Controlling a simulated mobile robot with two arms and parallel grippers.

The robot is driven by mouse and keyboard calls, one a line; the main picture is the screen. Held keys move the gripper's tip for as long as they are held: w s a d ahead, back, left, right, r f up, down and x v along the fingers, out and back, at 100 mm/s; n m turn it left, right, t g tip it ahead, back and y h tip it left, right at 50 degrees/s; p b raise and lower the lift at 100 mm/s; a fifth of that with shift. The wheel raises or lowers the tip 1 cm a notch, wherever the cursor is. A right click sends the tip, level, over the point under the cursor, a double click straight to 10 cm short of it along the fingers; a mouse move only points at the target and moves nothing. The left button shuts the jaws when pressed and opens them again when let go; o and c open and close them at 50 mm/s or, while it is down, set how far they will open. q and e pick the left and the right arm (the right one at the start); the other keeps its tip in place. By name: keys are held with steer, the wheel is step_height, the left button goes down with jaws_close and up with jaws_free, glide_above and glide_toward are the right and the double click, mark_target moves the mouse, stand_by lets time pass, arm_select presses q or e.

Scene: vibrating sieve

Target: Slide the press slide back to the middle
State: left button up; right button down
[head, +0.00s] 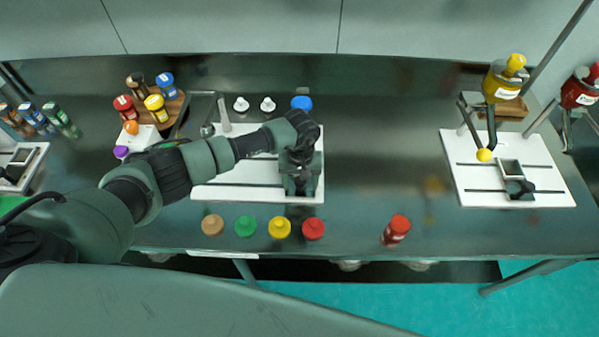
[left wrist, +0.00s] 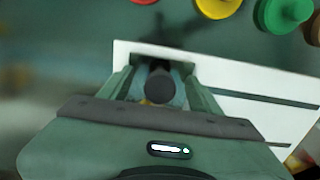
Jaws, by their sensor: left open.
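The white board (head: 235,192) with dark slots lies under my left arm. My left gripper (head: 300,190) is over the board's right end, pointing down. In the left wrist view, the open fingers of my left gripper (left wrist: 160,88) stand on either side of a dark round-topped part (left wrist: 160,84), which looks like the press slide's handle. I cannot tell whether the fingers touch it. The board (left wrist: 245,105) and its slots also show there. The rest of the slide is hidden by my gripper. My right gripper is not in view.
Brown, green (head: 245,226), yellow and red round pieces line the table's front edge. A blue-topped piece (head: 301,103) is behind the board. Another white board (head: 470,190) is at the right. The table between the boards is largely clear.

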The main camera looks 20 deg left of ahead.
arm_select(q)
steer(key=shift+c, duration=0.4)
steer(key=shift+s+a, duration=0.25)
steer(key=shift+a, duration=0.65)
steer(key=shift+s+a, duration=0.25)
steer(key=shift+a, duration=0.7)
steer(key=shift+s+a, duration=0.25)
steer(key=shift+a, duration=0.65)
steer(key=shift+s+a, duration=0.35)
steer(key=shift+a, duration=0.9)
steer(key=shift+s+a, duration=0.4)
steer(key=shift+a, duration=0.8)
steer(key=shift+s+a, duration=0.35)
steer(key=shift+a, duration=0.9)
steer(key=o, duration=1.1)
steer(key=shift+d, duration=0.1)
